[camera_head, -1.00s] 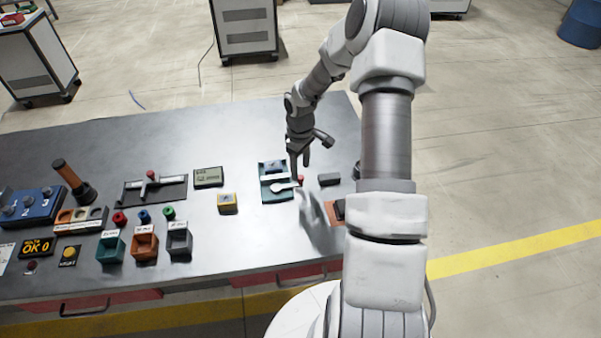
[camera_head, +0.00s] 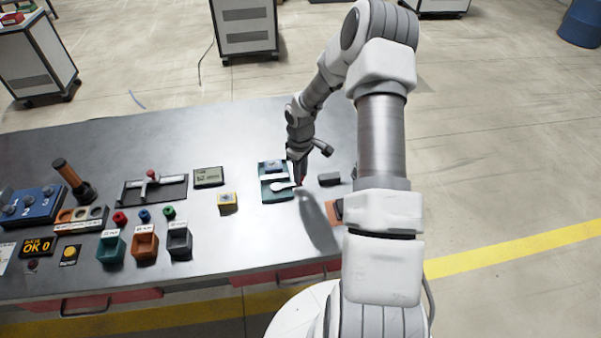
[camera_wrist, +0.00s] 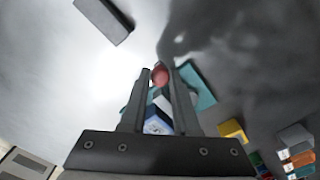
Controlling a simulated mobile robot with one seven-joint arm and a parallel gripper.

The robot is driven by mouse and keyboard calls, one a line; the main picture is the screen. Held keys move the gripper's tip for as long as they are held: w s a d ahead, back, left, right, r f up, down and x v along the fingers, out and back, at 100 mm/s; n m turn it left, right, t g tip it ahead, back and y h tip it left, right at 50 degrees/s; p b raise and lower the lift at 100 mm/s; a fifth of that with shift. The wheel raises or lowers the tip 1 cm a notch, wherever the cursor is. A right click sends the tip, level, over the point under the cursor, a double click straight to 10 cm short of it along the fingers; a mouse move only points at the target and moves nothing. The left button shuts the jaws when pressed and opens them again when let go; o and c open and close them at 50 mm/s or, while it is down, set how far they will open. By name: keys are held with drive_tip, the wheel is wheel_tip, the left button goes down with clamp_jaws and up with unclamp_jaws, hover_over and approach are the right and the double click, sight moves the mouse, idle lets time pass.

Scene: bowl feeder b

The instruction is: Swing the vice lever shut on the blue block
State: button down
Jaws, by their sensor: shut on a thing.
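The vice is a teal base (camera_head: 276,196) with pale jaws near the table's right end. The block also shows between my fingers in the wrist view (camera_wrist: 156,126). The pale lever (camera_head: 283,186) lies across the near part of the vice and points right, toward my gripper. My gripper (camera_head: 298,180) is low at the vice's right edge. In the wrist view my gripper (camera_wrist: 159,72) is shut on the lever's red knob (camera_wrist: 160,75), which sits between the fingertips. The fingers partly hide the vice there.
A dark block (camera_head: 329,179) lies just right of my gripper. An orange pad (camera_head: 333,212) with a dark thing on it is nearer the front edge. A yellow box (camera_head: 228,202) and a grey meter (camera_head: 208,177) stand left of the vice. Bare table lies in front of the vice.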

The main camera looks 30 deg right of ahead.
drive_tip(key=shift+s, duration=0.1)
drive_tip(key=s+m+b, duration=0.1)
drive_tip(key=m, duration=0.1)
drive_tip(key=s+a+m+b, duration=0.1)
drive_tip(key=m+b, duration=0.1)
drive_tip(key=shift+s+a+f+b, duration=0.15)
drive_tip(key=shift+s+f+b, duration=0.05)
drive_tip(key=shift+b, duration=0.1)
drive_tip(key=m, duration=0.1)
drive_tip(key=s+a+m+b, duration=0.1)
drive_tip(key=m+b, duration=0.1)
drive_tip(key=m, duration=0.1)
drive_tip(key=shift+s+a, duration=0.3)
drive_tip(key=shift+a, duration=0.1)
drive_tip(key=a+m+b, duration=0.1)
drive_tip(key=s+a+m+b, duration=0.1)
drive_tip(key=m, duration=0.1)
drive_tip(key=shift+r, duration=0.1)
drive_tip(key=shift+s+a+m+b, duration=0.1)
drive_tip(key=shift+a+m+b, duration=0.1)
drive_tip(key=shift+a+m, duration=0.55)
drive_tip(key=shift+s+a+m+b, duration=0.1)
drive_tip(key=shift+a+m+b, duration=0.15)
drive_tip(key=shift+m, duration=0.9)
drive_tip(key=shift+a, duration=0.1)
drive_tip(key=c, duration=0.6)
unclamp_jaws()
drive_tip(key=shift+c, duration=0.2)
drive_tip(key=shift+w+r, duration=0.1)
